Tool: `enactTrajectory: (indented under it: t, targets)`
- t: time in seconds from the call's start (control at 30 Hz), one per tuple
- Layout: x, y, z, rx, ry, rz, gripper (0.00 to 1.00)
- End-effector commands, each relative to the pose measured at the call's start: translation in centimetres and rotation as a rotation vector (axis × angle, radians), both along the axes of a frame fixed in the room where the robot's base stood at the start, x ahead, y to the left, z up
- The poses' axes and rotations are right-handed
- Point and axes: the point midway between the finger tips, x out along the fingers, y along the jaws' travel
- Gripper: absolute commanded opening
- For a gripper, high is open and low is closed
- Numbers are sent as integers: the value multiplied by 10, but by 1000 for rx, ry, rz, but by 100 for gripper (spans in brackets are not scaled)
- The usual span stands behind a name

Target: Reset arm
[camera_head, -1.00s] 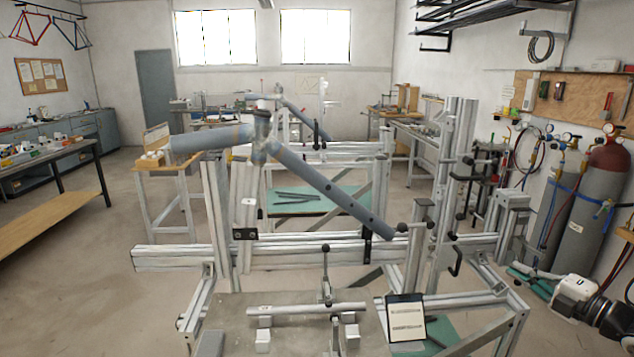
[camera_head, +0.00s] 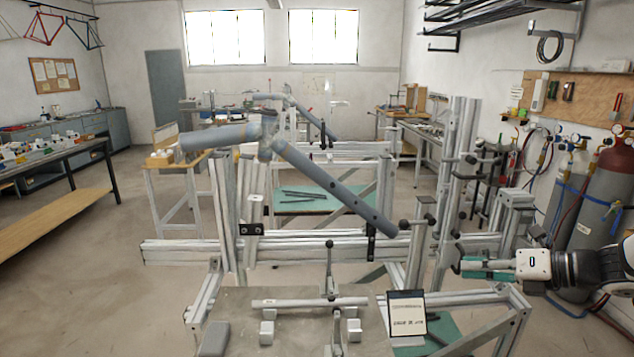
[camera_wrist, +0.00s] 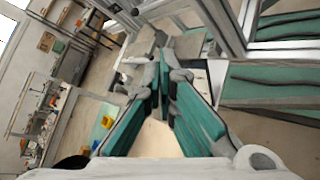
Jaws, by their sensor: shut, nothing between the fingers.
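My gripper (camera_head: 468,266) points left at the right side of the head view, beside the right end of the frame jig (camera_head: 300,251). In the wrist view its two teal-padded fingers (camera_wrist: 163,75) meet at the tips with nothing between them. A grey-blue tube frame (camera_head: 335,190) slants down to the right across the jig. A shorter tube (camera_head: 310,302) lies level on blocks on the plate at the front. Whether my gripper touches the jig's right end cannot be told.
Gas cylinders (camera_head: 606,195) with hoses stand close behind my arm at the right. A dark-framed card (camera_head: 407,313) stands at the jig's front. Upright profiles (camera_head: 460,160) rise near my gripper. Open floor (camera_head: 75,270) lies at the left.

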Motion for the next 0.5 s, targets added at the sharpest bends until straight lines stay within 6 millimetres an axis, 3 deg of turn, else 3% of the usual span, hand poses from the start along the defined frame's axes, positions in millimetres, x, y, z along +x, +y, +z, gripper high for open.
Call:
enactTrajectory:
  t: [0.03,0.2,0.3,0.5]
  targets:
    - [-8,22,9,-104,-37,91,0]
    - [-48,80,27,-460,-193,428,0]
    - [-75,105,37,-650,-298,631,0]
    - [-130,138,57,-999,-531,1040,0]
